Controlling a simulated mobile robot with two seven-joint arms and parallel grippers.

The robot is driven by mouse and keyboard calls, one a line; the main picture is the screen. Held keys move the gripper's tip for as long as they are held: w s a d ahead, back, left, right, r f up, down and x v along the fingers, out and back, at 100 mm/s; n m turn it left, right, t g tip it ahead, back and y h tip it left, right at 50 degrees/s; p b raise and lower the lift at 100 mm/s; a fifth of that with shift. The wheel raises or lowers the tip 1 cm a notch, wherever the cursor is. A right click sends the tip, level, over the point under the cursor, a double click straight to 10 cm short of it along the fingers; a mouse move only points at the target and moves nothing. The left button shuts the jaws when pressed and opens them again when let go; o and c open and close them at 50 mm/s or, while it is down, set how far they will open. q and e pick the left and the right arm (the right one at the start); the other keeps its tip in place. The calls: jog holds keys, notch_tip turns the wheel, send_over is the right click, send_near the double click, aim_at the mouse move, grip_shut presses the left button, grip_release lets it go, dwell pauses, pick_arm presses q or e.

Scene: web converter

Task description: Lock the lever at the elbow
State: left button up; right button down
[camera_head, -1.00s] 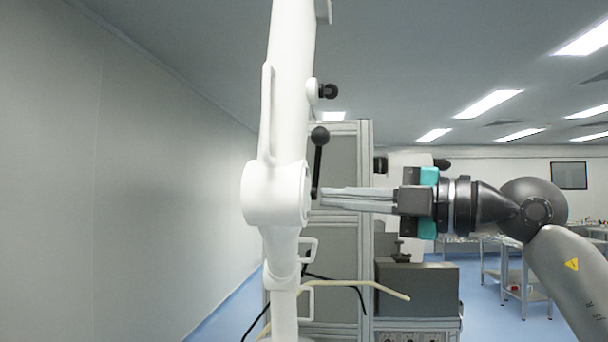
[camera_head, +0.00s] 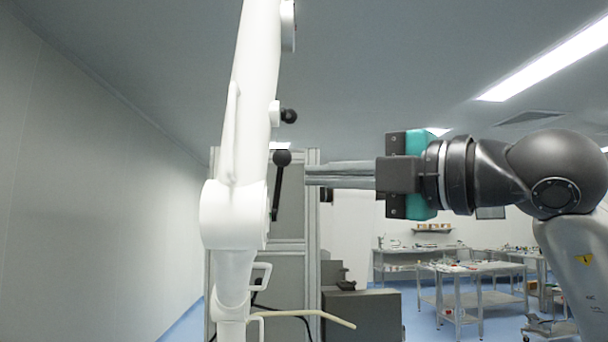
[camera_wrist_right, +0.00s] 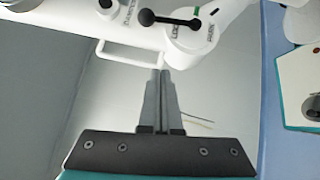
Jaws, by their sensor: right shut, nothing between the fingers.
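The black elbow lever (camera_head: 278,184) with a ball knob stands nearly upright on the white arm's elbow joint (camera_head: 235,215). In the right wrist view the lever (camera_wrist_right: 172,19) lies across the top, with its knob to the left and its pivot on a round hub with small printed labels beside it. My right gripper (camera_head: 307,174) is shut and empty, level with the upper part of the lever and to its right. In the right wrist view its fingertips (camera_wrist_right: 160,73) point toward the white arm, below the lever, with no visible contact. My left gripper is not in view.
A smaller black knob (camera_head: 288,116) sits higher on the white arm. A white loop handle (camera_wrist_right: 130,54) lies close to my fingertips in the wrist view. A grey cabinet (camera_head: 292,255) stands behind, a pale hose (camera_head: 305,316) below. Tables (camera_head: 470,270) are farther right.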

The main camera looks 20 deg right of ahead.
aim_at(281, 183)
jog(key=w+p, duration=0.1)
jog(key=w, duration=0.2)
jog(key=w+a+r+p, duration=0.1)
jog(key=w+p, duration=0.1)
jog(key=w, duration=0.1)
jog(key=w+a+p, duration=0.1)
jog(key=w, duration=0.3)
jog(key=shift+a+r+p, duration=0.2)
jog(key=shift+a+p, duration=0.05)
jog(key=shift+p, duration=0.1)
jog(key=shift+w+d, duration=0.35)
jog(key=shift+w, duration=0.1)
jog(key=shift+d, duration=0.1)
jog(key=shift+w+r+g+p, duration=0.15)
jog(key=shift+g+p, duration=0.15)
jog(key=shift+p, duration=0.2)
